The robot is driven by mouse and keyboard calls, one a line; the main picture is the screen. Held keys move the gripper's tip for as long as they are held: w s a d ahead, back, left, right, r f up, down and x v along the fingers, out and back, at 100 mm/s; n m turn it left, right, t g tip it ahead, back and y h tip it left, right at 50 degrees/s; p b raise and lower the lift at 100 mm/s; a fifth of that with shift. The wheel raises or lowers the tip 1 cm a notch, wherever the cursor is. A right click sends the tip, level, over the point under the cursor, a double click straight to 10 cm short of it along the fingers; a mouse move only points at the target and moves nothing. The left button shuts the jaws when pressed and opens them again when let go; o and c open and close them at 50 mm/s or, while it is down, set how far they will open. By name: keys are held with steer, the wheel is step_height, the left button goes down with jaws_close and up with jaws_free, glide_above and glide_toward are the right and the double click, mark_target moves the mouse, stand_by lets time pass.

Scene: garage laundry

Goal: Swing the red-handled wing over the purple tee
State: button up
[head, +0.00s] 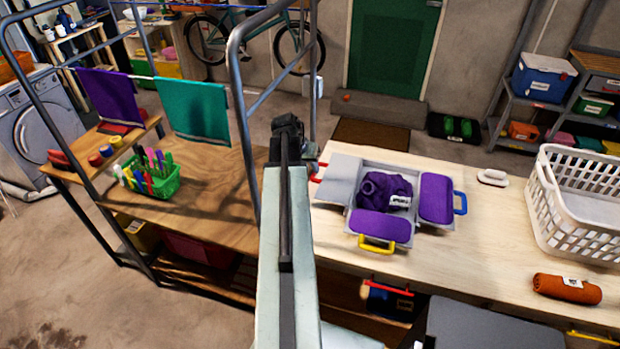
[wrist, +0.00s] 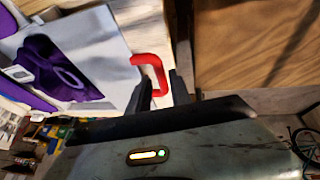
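A grey folding board (head: 404,232) lies on the light wooden bench. The purple tee (head: 374,190), bunched, with a white label, lies on its middle; it also shows in the wrist view (wrist: 45,75). The red-handled wing (head: 340,180) is the bare grey panel on the left, lying spread outward. Its red handle (wrist: 158,72) sticks out at the wing's outer edge. My gripper (wrist: 162,85) is at that handle, with its fingers apart and the handle's outer bar seen between their tips. I cannot tell whether they touch it. In the head view my arm partly hides the gripper.
Purple covers the blue-handled panel (head: 437,200) on the right and the yellow-handled panel (head: 380,226) in front. A white basket (head: 570,235) and rolled orange cloth (head: 567,289) stand right. A metal rack post (head: 240,110) rises left of my arm, near a green bin (head: 160,188) of pens.

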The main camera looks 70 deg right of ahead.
steer(key=b+x, duration=0.1)
steer(key=x, duration=0.1)
steer(key=shift+f, duration=0.35)
steer(key=shift+r, duration=0.15)
jaws_close()
stand_by(0.9)
